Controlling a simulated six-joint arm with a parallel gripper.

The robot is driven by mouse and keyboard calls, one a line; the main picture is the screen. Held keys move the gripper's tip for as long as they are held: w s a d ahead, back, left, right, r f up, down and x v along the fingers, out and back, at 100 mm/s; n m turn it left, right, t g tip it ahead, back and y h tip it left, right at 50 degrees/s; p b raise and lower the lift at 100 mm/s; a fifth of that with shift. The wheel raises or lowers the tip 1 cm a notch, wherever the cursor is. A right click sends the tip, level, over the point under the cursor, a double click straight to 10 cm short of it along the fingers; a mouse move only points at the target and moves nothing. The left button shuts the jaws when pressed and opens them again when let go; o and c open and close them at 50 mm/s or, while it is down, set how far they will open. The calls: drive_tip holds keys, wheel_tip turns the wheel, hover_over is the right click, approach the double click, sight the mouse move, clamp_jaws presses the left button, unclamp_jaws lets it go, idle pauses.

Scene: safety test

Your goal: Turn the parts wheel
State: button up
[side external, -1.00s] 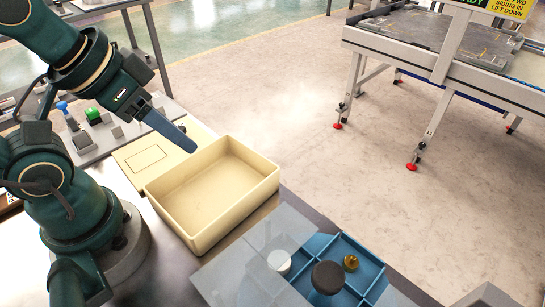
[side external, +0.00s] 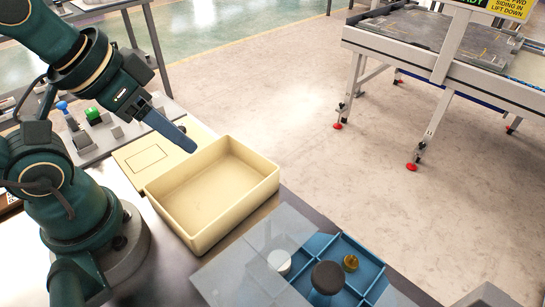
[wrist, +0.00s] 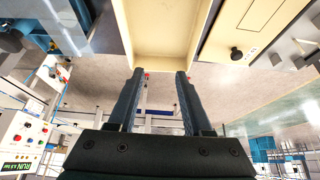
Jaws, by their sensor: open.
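The parts wheel (side external: 368,281) appears to be the blue compartmented holder at the bottom right of the side external view. A dark round knob (side external: 328,277) stands over it. A brass part (side external: 351,263) sits in one compartment, and a white round part (side external: 279,261) shows under a see-through grey cover (side external: 240,270). Part of the blue holder also seems to show at the top left of the wrist view (wrist: 75,25). My gripper (side external: 188,145) is above the back left of the cream bin, well away from the wheel. In the wrist view its two fingers (wrist: 160,73) are apart with nothing between them.
The open cream bin (side external: 212,222) looks empty and stands between my gripper and the wheel. A cream panel (side external: 150,158) lies behind it. Green and blue controls (side external: 92,116) are at the back left. A conveyor frame (side external: 440,60) stands across open floor.

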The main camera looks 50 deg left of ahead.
drive_tip(key=o, duration=0.4)
drive_tip(key=m+g+h, duration=0.4)
drive_tip(key=m, duration=1)
approach(329, 275)
drive_tip(key=x, duration=0.4)
drive_tip(key=shift+f, duration=0.2)
drive_tip(key=shift+x, duration=2.1)
